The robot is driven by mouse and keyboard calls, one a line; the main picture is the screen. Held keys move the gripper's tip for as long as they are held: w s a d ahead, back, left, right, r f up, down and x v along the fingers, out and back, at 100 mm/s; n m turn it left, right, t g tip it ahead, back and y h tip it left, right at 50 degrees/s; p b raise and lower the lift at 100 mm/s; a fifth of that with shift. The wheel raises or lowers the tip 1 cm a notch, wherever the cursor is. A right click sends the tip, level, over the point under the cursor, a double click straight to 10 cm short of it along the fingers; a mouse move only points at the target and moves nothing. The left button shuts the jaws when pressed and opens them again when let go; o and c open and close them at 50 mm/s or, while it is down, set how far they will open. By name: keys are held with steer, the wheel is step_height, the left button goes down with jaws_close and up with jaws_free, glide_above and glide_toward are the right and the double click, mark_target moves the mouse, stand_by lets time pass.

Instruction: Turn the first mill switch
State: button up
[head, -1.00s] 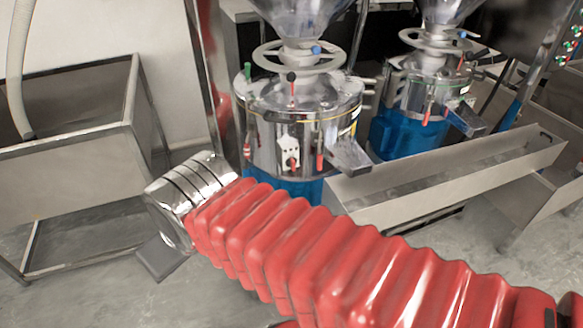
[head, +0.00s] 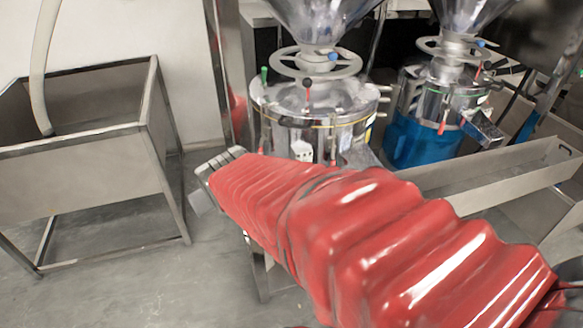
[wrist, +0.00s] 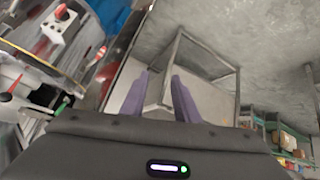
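The nearer mill (head: 318,105) stands upright at the centre of the head view, a shiny metal drum under a handwheel and hopper. Its switch (head: 302,150) is a small white plate on the drum's front; my red arm hides its lower part. In the wrist view the switch (wrist: 60,22) is at the upper left, a white plate with a red knob. My gripper (wrist: 162,76) has two purple fingers, apart with nothing between them. They point past the mill toward the floor and a metal frame, with the switch off to their left.
A second mill (head: 440,105) with a blue base stands at the right. A metal trough (head: 500,170) runs in front of it. An open metal bin on legs (head: 75,175) stands at the left. Bare floor (head: 160,270) lies between the bin and my arm.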

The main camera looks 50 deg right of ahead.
steer(key=w+d+f+t+h, duration=0.1)
steer(key=d+f+t, duration=0.1)
steer(key=d+f, duration=0.65)
steer(key=w+d+f+t+h, duration=0.1)
steer(key=w+d+f+h, duration=0.15)
steer(key=d, duration=1.05)
steer(key=s+d+f+m+t+h, duration=0.1)
steer(key=s+d+f+m+t, duration=0.1)
steer(key=s, duration=0.5)
steer(key=s+d+f+m+t+h, duration=0.1)
steer(key=s+d+f+m+t, duration=0.1)
steer(key=s+d+f, duration=0.2)
steer(key=s+f, duration=0.2)
steer(key=s, duration=0.1)
steer(key=shift+s+d+m+t, duration=0.25)
steer(key=shift+d+m+t, duration=0.05)
steer(key=shift+d, duration=0.05)
steer(key=shift+w+h, duration=0.1)
steer(key=shift+h, duration=0.15)
steer(key=x, duration=1.3)
steer(key=shift+w+d, duration=0.15)
steer(key=shift+w, duration=0.1)
jaws_close()
